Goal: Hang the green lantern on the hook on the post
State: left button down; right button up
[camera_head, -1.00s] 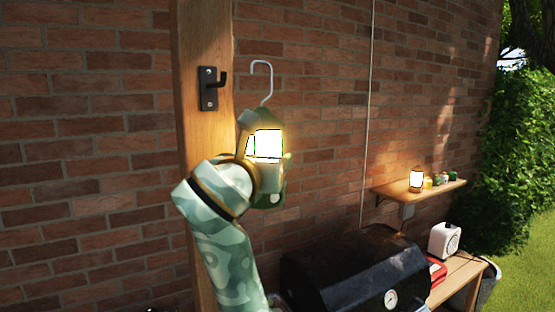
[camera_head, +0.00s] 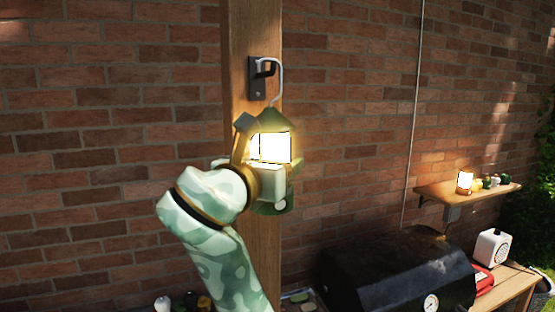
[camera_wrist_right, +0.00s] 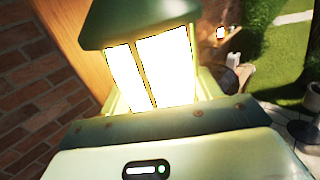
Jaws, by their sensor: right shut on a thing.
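The green lantern (camera_head: 276,124) is lit and upright, with a wire hanger (camera_head: 279,80) curving up from its roof. My right gripper (camera_head: 268,170) is shut on the lantern's body; its jaws partly hide it. The lit lantern also fills the middle of the right wrist view (camera_wrist_right: 150,70). The black hook (camera_head: 262,72) is fixed to the wooden post (camera_head: 240,60). The hanger's curved top overlaps the hook in the head view; I cannot tell whether it rests on it or is only in front. My left gripper is not in view.
A black grill (camera_head: 395,268) stands at the lower right. A wall shelf (camera_head: 450,193) holds another lit lantern (camera_head: 465,181) and small items. A white box with a dial (camera_head: 492,247) sits on a wooden side table. A brick wall is behind the post.

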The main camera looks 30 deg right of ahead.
jog(key=shift+f, duration=0.25)
jog(key=o, duration=1.4)
jog(key=shift+c, duration=0.2)
jog(key=shift+s+a, duration=0.15)
jog(key=shift+a, duration=0.1)
jog(key=b+v, duration=0.5)
jog(key=v, duration=1)
jog(key=shift+s+a, duration=0.2)
jog(key=shift+s, duration=0.1)
jog(key=shift+f, duration=0.1)
